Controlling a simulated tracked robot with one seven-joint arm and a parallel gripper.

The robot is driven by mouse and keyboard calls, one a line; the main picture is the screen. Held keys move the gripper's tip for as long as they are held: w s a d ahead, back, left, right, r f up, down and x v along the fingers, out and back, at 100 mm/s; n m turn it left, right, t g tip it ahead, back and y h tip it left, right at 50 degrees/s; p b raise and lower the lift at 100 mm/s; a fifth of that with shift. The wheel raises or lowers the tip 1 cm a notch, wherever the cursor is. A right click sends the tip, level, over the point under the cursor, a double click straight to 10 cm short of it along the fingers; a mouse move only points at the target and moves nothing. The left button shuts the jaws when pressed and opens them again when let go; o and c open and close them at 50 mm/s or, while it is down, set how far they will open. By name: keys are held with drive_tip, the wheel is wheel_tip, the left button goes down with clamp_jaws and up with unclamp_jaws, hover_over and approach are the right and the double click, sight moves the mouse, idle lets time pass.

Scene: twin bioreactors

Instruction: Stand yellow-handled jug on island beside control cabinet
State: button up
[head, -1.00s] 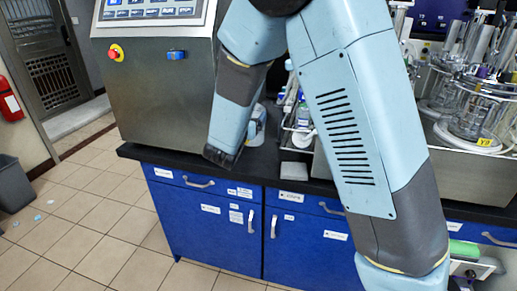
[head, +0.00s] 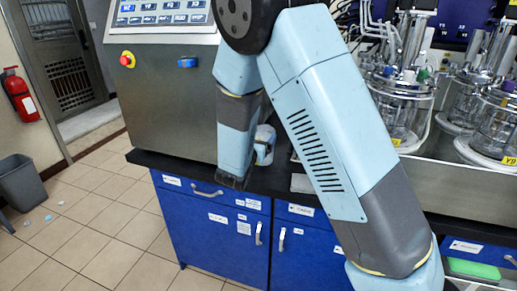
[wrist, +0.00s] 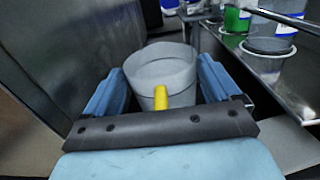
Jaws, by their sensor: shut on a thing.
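The jug is a pale, translucent open-topped vessel (wrist: 158,68) with a yellow handle (wrist: 161,98) facing the wrist camera. My gripper (wrist: 160,75) is shut on the jug, its two blue fingers at either side. In the head view the jug (head: 265,144) shows beside my forearm, partly hidden by it, low over the black island top (head: 262,183). I cannot tell whether its base touches the top. The steel control cabinet (head: 155,105) with a touch panel stands on the island just left of my forearm.
Glass bioreactor vessels (head: 400,105) stand in a steel tray to the right. In the wrist view, a green-filled container (wrist: 237,19) and a blue-labelled container (wrist: 272,30) stand at upper right. A narrow strip of island top is bare at the front, near the cabinet.

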drive_tip(key=shift+f, duration=1.8)
drive_tip(key=o, duration=1.8)
drive_tip(key=shift+f, duration=0.1)
drive_tip(key=shift+c, duration=0.2)
drive_tip(key=v, duration=1.2)
